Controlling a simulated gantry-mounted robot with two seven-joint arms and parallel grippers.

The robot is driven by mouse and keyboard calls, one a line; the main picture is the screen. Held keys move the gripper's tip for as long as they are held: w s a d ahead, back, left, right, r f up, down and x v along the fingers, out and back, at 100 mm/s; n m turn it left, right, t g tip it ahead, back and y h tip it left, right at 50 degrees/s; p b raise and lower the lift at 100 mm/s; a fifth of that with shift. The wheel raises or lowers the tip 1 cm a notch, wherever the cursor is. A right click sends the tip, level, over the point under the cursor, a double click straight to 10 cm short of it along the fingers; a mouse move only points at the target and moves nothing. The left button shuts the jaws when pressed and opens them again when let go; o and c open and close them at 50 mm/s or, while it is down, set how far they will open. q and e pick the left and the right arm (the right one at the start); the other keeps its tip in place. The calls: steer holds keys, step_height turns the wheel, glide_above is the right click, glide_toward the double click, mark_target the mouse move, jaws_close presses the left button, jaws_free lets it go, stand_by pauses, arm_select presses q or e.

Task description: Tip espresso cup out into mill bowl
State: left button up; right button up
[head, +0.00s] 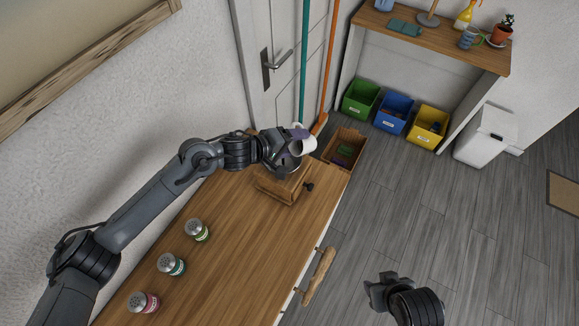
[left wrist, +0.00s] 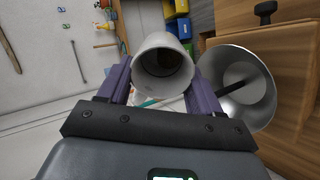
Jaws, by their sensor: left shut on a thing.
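My left gripper (head: 296,145) is shut on the white espresso cup (head: 304,146), above the far end of the wooden counter. In the left wrist view the cup (left wrist: 163,52) sits between the two purple fingers, its mouth towards the camera and something dark inside. The mill's wooden body (head: 283,184) stands below the gripper, with a dark knob (head: 309,186). The metal mill bowl (left wrist: 238,82) shows right of the cup in the left wrist view; the arm mostly hides it in the head view. My right gripper (head: 378,291) is off the counter's right side; its opening is unclear.
Three jars with metal lids, one of them green-labelled (head: 171,265), stand along the counter (head: 245,240). A wooden tray (head: 345,147) holding small items is at the far end. Green (head: 361,98), blue (head: 394,112) and yellow (head: 428,126) bins stand beyond. The counter's middle is clear.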

arm_select(q)
steer(key=shift+b, duration=0.75)
steer(key=shift+s+r+h, duration=0.1)
steer(key=shift+h, duration=0.2)
steer(key=shift+t+h+b, duration=0.3)
steer(key=shift+t+h, duration=0.1)
steer(key=shift+h, duration=0.1)
steer(key=shift+s+a, duration=0.1)
steer(key=shift+a, duration=0.05)
steer(key=shift+h+b, duration=0.3)
steer(key=shift+a+t, duration=0.1)
steer(key=shift+t, duration=0.2)
steer(key=shift+r, duration=0.1)
steer(key=shift+s+h+b, duration=0.1)
steer(key=shift+h+b, duration=0.25)
steer(key=shift+h, duration=0.05)
